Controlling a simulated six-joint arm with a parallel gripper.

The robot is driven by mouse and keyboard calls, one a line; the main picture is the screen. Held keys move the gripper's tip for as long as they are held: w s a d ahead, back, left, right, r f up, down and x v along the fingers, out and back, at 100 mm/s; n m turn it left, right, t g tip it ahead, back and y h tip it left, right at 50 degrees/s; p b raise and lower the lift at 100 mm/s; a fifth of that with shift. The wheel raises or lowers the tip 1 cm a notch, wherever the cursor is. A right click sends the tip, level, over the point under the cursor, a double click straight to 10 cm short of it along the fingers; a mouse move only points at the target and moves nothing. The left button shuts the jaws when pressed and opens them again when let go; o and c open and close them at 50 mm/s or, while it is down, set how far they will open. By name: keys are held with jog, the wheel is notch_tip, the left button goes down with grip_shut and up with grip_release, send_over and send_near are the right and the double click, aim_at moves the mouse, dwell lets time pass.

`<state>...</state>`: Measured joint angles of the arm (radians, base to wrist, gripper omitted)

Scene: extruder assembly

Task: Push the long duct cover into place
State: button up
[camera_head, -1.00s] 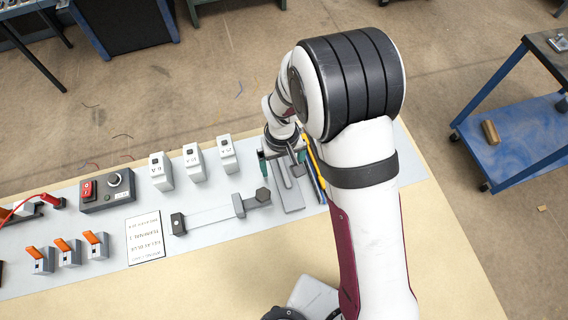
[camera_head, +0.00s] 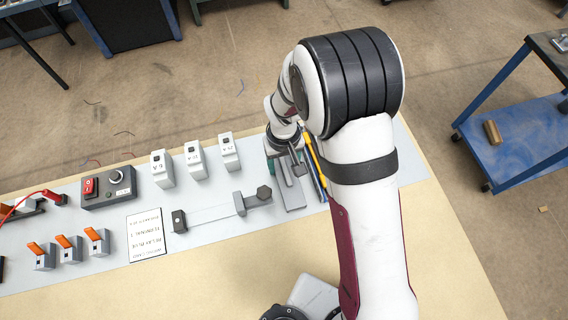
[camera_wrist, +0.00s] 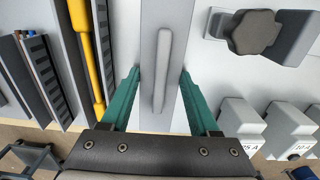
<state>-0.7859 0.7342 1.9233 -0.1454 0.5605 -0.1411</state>
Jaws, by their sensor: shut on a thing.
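The long duct cover (camera_wrist: 177,45) is a flat grey strip with a raised rounded rib along it. In the head view my gripper (camera_head: 284,160) is over the right end of the grey panel, partly hidden by my arm. An open slotted duct (camera_wrist: 48,82) with coloured wires inside lies to the left of the cover in the wrist view, apart from it. I cannot tell the cover's height above the panel.
A yellow bar (camera_wrist: 86,50) stands between the cover and the slotted duct. A dark knob on a grey clamp (camera_wrist: 254,32) lies to the right. White breaker blocks (camera_head: 194,160) stand left of my gripper. A blue cart (camera_head: 520,135) is off to the right.

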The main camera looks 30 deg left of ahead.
jog(key=r, duration=0.4)
jog(key=shift+w+d+r, duration=0.1)
jog(key=shift+d+r, duration=0.15)
jog(key=shift+d, duration=0.1)
jog(key=w+d+r, duration=0.2)
jog(key=d+r, duration=0.4)
jog(key=d, duration=0.4)
jog(key=shift+w+d+r, duration=0.2)
jog(key=shift+w+d, duration=0.1)
jog(key=shift+d, duration=0.05)
jog(key=o, duration=0.7)
jog(key=shift+c, duration=0.2)
jog(key=c, duration=0.7)
jog(key=shift+o, duration=0.2)
jog(key=w+a, duration=0.2)
jog(key=a, duration=0.3)
jog(key=shift+w+a+f, duration=0.35)
jog(key=shift+w, duration=0.05)
